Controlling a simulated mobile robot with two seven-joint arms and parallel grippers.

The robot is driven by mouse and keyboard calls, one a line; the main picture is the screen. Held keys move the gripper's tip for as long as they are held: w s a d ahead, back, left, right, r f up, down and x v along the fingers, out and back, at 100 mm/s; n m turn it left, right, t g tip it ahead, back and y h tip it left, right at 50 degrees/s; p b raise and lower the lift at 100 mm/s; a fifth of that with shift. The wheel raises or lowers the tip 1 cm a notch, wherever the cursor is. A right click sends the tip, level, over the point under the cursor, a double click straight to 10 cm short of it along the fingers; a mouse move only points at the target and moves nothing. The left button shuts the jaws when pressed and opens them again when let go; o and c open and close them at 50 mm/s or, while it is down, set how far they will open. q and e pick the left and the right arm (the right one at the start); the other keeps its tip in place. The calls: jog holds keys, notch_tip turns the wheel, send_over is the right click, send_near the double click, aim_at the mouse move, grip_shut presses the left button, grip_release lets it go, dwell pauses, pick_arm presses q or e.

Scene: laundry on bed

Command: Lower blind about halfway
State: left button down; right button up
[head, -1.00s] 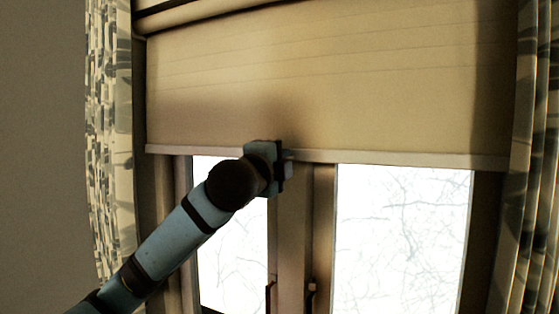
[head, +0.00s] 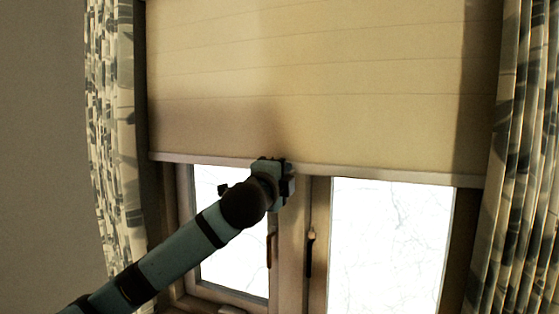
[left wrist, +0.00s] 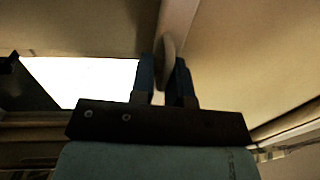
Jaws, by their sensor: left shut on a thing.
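The beige blind (head: 320,90) hangs over the upper part of the window in the head view. Its pale bottom bar (head: 390,175) runs across the window and tilts slightly down to the right in the picture. My left gripper (head: 283,180) is at this bar, left of its middle. In the left wrist view my left gripper (left wrist: 167,75) has its two fingers closed around a rounded piece of the bottom bar (left wrist: 175,25). In the head view the fingertips are mostly hidden behind my own wrist. My right gripper is not in view.
Below the blind, two bright window panes (head: 385,240) show, with a frame post and dark handles (head: 310,250) between them. Patterned curtains hang at the left (head: 115,150) and right (head: 520,170).

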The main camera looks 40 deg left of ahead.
pick_arm(q)
notch_tip(320, 180, down, 4)
jog(key=shift+f+b, duration=0.1)
jog(key=shift+b, duration=0.65)
jog(key=c, duration=1.3)
grip_release()
jog(key=shift+o, duration=0.2)
jog(key=shift+s, duration=0.1)
